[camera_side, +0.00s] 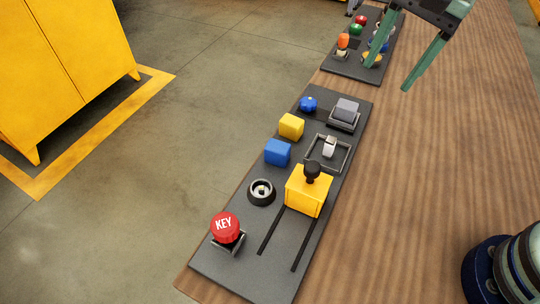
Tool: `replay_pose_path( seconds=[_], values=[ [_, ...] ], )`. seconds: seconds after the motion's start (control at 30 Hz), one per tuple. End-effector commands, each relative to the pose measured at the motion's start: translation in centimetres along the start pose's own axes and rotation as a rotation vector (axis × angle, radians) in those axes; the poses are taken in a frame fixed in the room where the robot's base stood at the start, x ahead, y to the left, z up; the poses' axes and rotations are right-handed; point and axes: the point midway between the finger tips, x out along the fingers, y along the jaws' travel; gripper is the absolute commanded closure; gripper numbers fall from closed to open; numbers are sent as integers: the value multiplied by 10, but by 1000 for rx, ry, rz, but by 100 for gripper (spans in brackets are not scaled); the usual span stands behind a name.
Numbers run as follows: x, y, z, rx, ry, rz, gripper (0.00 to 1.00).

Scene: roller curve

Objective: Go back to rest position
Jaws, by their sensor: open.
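My gripper (388,73) is at the top right, with its two green fingers spread apart and nothing between them. It hangs above the wooden table, near the far dark panel (342,68). Its left finger covers part of that panel and some of the parts on it. The upper end of my gripper is cut off by the top edge of the picture.
A near dark panel (225,277) carries a red KEY button (225,227), a yellow slider block (308,192) with a black knob, a black ring (261,192), and blue and yellow cubes. A yellow cabinet (75,60) stands left.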

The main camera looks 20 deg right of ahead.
Motion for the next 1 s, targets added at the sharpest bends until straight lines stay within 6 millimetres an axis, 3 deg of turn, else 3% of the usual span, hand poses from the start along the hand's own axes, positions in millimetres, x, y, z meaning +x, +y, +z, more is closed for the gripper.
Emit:
replay_pose_path(
  seconds=[0.2,0.5,0.7,1.0],
  values=[
    [-12,40,-54,-344,83,-90,33],
    [-15,96,-102,-801,261,-111,33],
    [-14,115,-115,-964,329,-87,33],
    [-13,117,-116,-987,337,-82,33]
  ],
)
